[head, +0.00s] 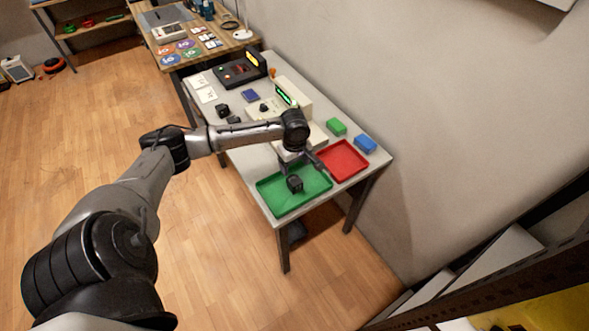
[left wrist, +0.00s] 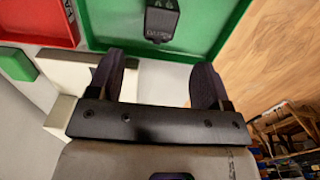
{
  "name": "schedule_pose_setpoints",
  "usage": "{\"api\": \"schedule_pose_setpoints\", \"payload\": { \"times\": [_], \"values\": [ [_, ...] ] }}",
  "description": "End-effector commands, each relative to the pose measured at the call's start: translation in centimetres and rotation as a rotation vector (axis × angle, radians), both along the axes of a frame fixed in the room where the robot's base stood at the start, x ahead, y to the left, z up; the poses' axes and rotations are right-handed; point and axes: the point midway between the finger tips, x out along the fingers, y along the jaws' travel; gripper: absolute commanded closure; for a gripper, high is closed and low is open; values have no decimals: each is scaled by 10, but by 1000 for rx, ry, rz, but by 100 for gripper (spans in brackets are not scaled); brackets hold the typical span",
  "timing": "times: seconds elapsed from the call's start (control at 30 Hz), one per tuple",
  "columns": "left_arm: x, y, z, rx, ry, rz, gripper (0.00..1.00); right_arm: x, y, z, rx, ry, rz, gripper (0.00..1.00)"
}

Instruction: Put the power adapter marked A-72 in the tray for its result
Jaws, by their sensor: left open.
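A black power adapter (head: 295,184) rests in the green tray (head: 262,190) near the table's front corner. In the left wrist view the adapter (left wrist: 162,20) lies inside the green tray (left wrist: 215,12), beyond my fingertips; its small pale marking is too small to read surely. My left gripper (head: 300,162) is open and empty, just above and behind the adapter, apart from it. In the left wrist view both fingers of the left gripper (left wrist: 157,75) are spread with nothing between them. The red tray (head: 342,160) is empty beside the green one. My right gripper is not in view.
A tester with a green-lit display (head: 287,95) stands behind my left arm. Other dark adapters (head: 222,110) lie on the table's left side. A green block (head: 337,127) and a blue block (head: 366,144) sit near the wall. A black device (head: 240,70) stands farther back.

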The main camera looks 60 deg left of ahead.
Motion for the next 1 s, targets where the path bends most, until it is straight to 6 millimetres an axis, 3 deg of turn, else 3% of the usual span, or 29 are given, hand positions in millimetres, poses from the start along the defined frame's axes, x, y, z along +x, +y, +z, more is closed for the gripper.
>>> {"api": "schedule_pose_setpoints", "payload": {
  "times": [0.13, 0.27, 0.37, 0.5, 0.6, 0.7, 0.8, 1.0],
  "values": [
    [0, -1, 12, 0, 1, -5, 28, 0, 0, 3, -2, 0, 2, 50],
    [-8, -26, -4, -8, 5, -128, 28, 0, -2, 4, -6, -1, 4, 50],
    [-25, -74, -35, -22, -6, -372, 28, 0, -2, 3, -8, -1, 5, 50],
    [-69, -162, -76, -38, -76, -826, 28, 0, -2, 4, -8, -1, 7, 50],
    [-104, -215, -86, -24, -152, -1116, 28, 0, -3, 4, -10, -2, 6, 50],
    [-137, -253, -83, 19, -223, -1340, 28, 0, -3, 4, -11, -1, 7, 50],
    [-165, -275, -73, 83, -268, -1505, 28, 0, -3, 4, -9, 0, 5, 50],
    [-203, -287, -51, 204, -271, -1694, 28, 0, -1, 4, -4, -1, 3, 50]
  ]
}}
